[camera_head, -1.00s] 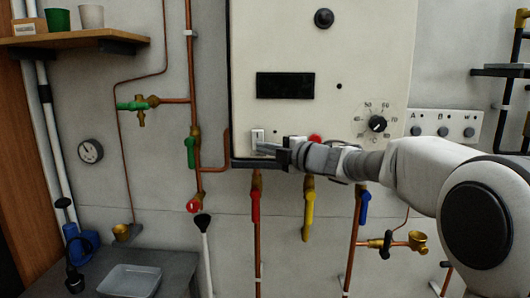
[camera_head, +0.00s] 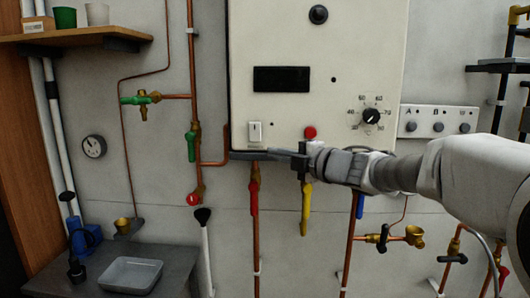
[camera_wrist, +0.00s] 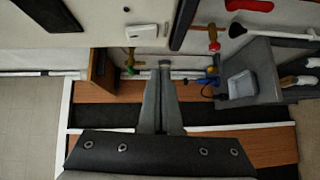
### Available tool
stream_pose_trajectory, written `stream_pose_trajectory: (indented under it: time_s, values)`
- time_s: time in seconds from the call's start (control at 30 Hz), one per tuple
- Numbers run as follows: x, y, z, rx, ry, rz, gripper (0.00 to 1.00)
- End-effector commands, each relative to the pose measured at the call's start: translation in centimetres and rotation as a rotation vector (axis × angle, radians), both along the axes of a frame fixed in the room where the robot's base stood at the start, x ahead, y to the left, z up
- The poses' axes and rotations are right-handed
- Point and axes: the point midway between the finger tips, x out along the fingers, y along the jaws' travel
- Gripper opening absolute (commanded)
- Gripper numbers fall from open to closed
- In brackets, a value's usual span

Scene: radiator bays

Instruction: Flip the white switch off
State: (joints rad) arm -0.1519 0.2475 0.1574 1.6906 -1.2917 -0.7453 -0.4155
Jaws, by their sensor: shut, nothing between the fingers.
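The white switch (camera_head: 255,132) is a small upright plate at the lower left of the cream boiler front (camera_head: 290,40). It also shows in the wrist view (camera_wrist: 141,32), above and left of the fingertips. My gripper (camera_head: 272,153) is shut and empty, with its fingers pointing left. In the head view, the fingertips appear below and slightly right of the switch, at the boiler's lower edge, apart from the switch. In the wrist view, the closed fingers (camera_wrist: 165,66) end short of the switch. I cannot tell the rocker's position clearly.
A red button (camera_head: 310,132) and a black dial (camera_head: 371,116) are right of the switch. Red (camera_head: 254,198) and yellow (camera_head: 305,208) valve handles hang below the boiler. A copper pipe with a green handle (camera_head: 191,146) runs to its left. A grey tray (camera_head: 130,274) stands lower left.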

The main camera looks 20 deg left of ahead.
Motion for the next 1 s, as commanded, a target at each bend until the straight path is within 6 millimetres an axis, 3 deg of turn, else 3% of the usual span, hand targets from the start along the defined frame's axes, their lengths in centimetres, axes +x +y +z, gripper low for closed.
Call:
stream_pose_trajectory:
  time_s: [0.2,0.77,0.87,1.0]
  values:
    - [-1.6,-2.7,-0.4,0.001,-0.001,-0.002,0.00]
    - [-1.8,-4.1,0.0,0.012,0.013,-0.043,0.00]
    - [-1.3,-6.5,1.0,0.047,0.055,-0.170,0.00]
    - [-1.3,-13.0,1.9,0.150,0.182,-0.463,0.00]
